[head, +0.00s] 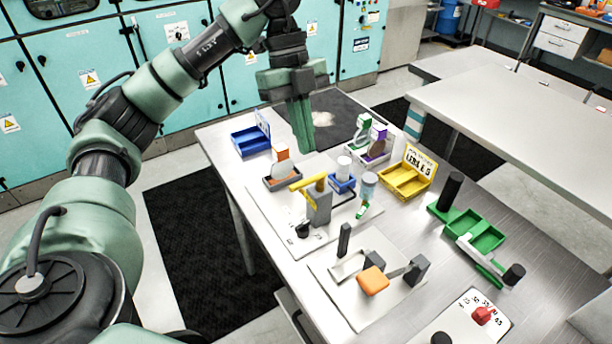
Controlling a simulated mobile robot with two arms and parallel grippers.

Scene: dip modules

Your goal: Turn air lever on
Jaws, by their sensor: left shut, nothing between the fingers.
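A yellow lever handle (308,182) sits on top of a grey block (318,207) on a white plate near the table's middle; it is likely the air lever, though I cannot read a label on it. The handle lies roughly level. My left gripper (303,146) points down above the far part of the table, behind the lever in the picture and apart from it. Its fingers are shut with nothing held. My right gripper is not in view.
A blue bin (250,146), yellow bin (390,180) and green tray (488,241) stand around the lever. An orange block (373,281) on a grey fixture is in front. A red dial knob (481,316) is at the lower right. Teal cabinets (180,70) stand behind.

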